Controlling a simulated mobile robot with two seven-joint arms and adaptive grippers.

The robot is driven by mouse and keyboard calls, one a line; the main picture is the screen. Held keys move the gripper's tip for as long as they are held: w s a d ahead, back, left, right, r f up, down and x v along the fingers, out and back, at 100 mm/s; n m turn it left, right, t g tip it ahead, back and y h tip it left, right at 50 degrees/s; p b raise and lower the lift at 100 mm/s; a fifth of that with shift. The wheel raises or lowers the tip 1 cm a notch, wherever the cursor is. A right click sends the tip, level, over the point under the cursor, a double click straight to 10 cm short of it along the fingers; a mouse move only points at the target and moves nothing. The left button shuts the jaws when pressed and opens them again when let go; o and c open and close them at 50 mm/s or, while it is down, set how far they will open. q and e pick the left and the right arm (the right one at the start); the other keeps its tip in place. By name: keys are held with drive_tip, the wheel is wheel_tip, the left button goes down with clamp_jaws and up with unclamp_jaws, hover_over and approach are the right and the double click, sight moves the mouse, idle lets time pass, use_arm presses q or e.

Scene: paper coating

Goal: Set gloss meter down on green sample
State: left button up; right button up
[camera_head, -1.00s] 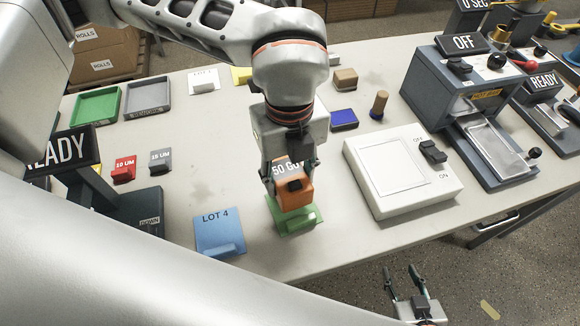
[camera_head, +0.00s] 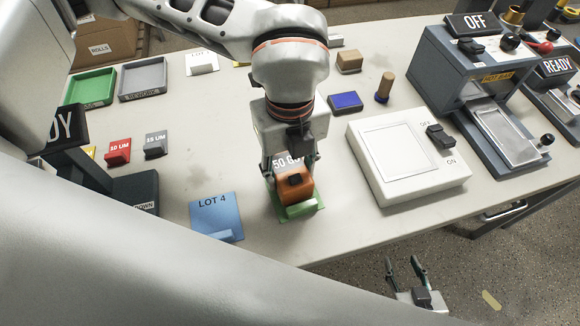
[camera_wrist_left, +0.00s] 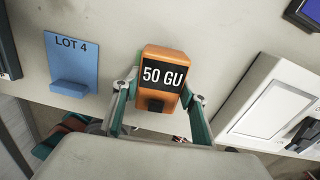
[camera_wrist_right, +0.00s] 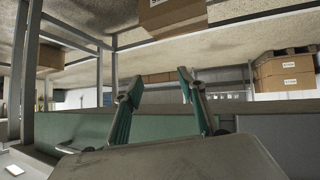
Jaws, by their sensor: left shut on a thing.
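The orange gloss meter (camera_head: 295,188) has a black display reading "50 GU"; the display is clear in the left wrist view (camera_wrist_left: 164,72). My left gripper (camera_head: 290,172) is shut on the meter, with a finger on each side. The meter is upright on or just above the green sample (camera_head: 312,205); I cannot tell whether they touch. My right gripper (camera_head: 404,272) is open and empty, low beyond the table's front edge.
The blue LOT 4 sample (camera_head: 216,216) lies left of the meter. A white switch box (camera_head: 440,185) stands to the right. Green (camera_head: 92,88) and grey (camera_head: 143,80) trays are at the back left. Bare table lies between LOT 4 and the meter.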

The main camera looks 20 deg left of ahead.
use_arm(q)
drive_tip(key=shift+f, duration=0.1)
idle(0.4)
drive_tip(key=o, duration=1.5)
drive_tip(key=shift+o, duration=0.2)
wheel_tip(320, 180, up, 12)
